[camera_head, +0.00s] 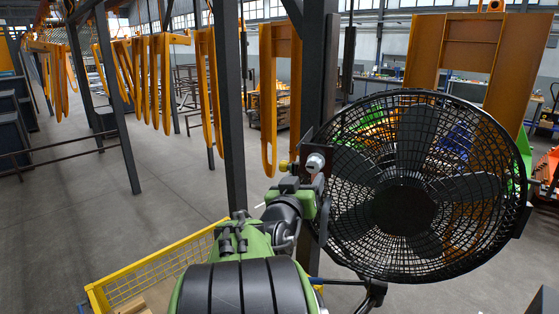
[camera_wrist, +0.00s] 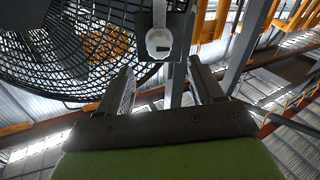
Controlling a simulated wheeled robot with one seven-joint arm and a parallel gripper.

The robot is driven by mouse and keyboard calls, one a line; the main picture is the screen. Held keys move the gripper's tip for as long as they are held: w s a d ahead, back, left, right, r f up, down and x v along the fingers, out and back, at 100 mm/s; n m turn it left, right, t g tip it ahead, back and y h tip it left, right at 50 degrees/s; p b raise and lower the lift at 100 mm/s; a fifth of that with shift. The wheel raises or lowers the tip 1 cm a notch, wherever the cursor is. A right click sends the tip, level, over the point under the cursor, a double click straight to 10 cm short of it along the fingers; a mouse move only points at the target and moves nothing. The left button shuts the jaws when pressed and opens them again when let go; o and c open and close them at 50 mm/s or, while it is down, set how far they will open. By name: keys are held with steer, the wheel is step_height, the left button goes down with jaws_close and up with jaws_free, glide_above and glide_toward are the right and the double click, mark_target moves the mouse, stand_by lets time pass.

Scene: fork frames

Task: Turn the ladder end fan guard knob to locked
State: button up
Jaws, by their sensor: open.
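The large black fan with its round wire guard (camera_head: 410,190) fills the right of the head view; the guard also shows at upper left in the wrist view (camera_wrist: 50,45). A pale, rounded knob (camera_head: 315,162) sits on a dark plate beside the guard's left edge. In the wrist view the knob (camera_wrist: 158,42) has a round end and a pale bar running up from it. My gripper (camera_wrist: 161,70) is open, its two fingers apart and empty, with the knob just beyond and between the tips. In the head view my gripper (camera_head: 291,186) is close below-left of the knob, partly hidden by my arm.
A dark steel post (camera_head: 230,110) stands just left of the fan. A yellow mesh crate (camera_head: 150,268) is at lower left. Yellow hanging loops (camera_head: 150,75) line the back left. Open grey floor (camera_head: 70,200) lies to the left.

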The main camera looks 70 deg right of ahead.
mark_target(313, 167)
steer(key=d+p, duration=0.1)
steer(key=d, duration=0.2)
steer(key=d+p, duration=0.1)
steer(key=d, duration=0.3)
steer(key=shift+s+d+r, duration=0.1)
steer(key=shift+d+r, duration=0.1)
steer(key=shift+d, duration=0.05)
steer(key=shift+d+f, duration=0.1)
steer(key=shift+d, duration=0.35)
steer(key=shift+a, duration=0.1)
steer(key=c, duration=1.1)
steer(key=shift+o, duration=0.2)
steer(key=shift+f, duration=0.1)
